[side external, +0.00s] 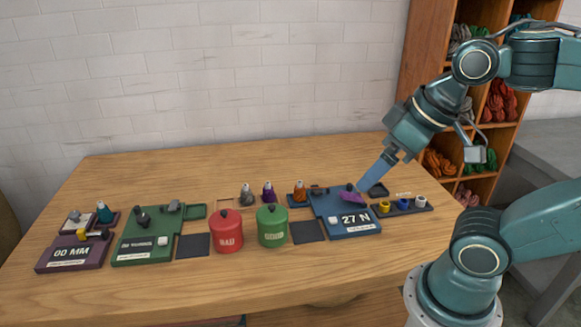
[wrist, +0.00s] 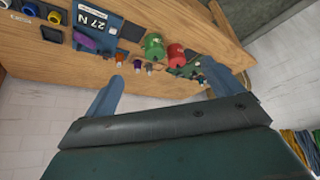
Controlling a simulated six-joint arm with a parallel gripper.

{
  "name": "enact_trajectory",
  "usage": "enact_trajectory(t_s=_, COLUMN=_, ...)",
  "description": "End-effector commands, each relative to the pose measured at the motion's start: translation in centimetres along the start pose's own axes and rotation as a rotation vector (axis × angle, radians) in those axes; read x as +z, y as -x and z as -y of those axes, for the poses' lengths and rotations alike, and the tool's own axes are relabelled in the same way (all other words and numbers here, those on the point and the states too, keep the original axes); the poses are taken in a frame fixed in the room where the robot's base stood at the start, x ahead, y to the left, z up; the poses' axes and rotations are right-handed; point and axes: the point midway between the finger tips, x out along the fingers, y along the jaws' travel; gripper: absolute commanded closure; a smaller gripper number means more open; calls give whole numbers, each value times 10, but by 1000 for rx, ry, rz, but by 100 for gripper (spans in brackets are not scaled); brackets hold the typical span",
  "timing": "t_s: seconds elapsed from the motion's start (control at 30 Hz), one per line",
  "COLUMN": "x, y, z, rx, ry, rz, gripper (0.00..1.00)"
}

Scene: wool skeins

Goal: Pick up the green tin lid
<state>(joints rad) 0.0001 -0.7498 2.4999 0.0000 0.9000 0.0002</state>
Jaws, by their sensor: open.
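The green tin (side external: 272,229) stands upright near the middle of the table, with its green lid (side external: 271,212) on top and a dark knob on the lid. The green tin also shows small in the wrist view (wrist: 153,50). My gripper (side external: 366,183) is open and is right of the green tin, above the blue board's right end. In the wrist view its two fingers (wrist: 165,88) are spread apart with nothing held between them. The far finger is partly hidden in the side view.
A red tin (side external: 227,233) stands left of the green one. Dark square pads (side external: 193,246) (side external: 307,232) flank the pair. Small bottles (side external: 268,192) stand behind. The blue board (side external: 345,224) with a "27 N" display is at right. The front table strip (side external: 250,285) is clear.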

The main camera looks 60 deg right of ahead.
Motion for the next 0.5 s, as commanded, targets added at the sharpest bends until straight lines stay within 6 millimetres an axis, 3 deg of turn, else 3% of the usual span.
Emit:
enact_trajectory(t_s=0.27, x=-11, y=-2, z=-1, rx=3, ry=-63, rz=22, gripper=8)
enact_trajectory(t_s=0.5, x=-43, y=-11, z=-4, rx=17, ry=-246, rz=82, gripper=8)
